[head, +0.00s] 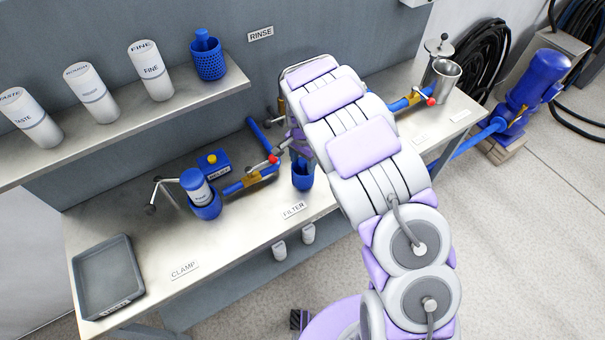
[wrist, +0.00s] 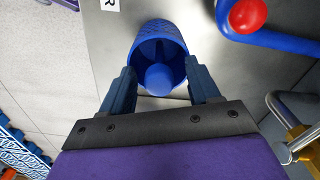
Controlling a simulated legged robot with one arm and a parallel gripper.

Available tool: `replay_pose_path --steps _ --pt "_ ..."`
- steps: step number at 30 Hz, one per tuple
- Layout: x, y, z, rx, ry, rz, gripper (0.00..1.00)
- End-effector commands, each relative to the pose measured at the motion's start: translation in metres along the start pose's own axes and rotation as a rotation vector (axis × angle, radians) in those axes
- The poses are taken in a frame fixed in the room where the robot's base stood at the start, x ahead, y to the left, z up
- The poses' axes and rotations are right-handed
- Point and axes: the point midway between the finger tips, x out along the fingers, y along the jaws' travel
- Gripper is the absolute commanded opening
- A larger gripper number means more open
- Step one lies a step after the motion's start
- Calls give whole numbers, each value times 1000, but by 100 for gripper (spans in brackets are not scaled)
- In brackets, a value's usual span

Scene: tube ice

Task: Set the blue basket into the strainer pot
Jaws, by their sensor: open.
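A blue basket (wrist: 158,27) with a patterned side and a round blue knob inside lies between the fingers of my gripper (wrist: 159,66) in the wrist view. The fingers are open, one on each side; I cannot tell whether they touch it. It seems to be the blue cup-shaped thing (head: 302,177) by the FILTER label in the head view, partly behind my arm, which hides my gripper there. A similar blue mesh basket (head: 209,64) stands on the shelf. A steel pot (head: 440,80), perhaps the strainer pot, stands open at the bench's right end; its inside is unclear.
Blue pipes with a red-knobbed valve (head: 273,160) run behind the basket. A blue holder (head: 205,207) with a canister stands to the left. White canisters (head: 151,70) line the shelf (head: 120,130). A grey tray (head: 107,277) lies at the left end. The front bench strip is mostly clear.

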Motion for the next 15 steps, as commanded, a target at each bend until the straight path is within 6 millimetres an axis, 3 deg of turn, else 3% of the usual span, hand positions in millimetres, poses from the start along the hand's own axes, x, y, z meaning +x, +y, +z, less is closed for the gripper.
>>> replay_pose_path --steps 3,15 --pt "-1 0 0 0 0 -1 61" --pt "-1 0 0 0 1 -1 23"
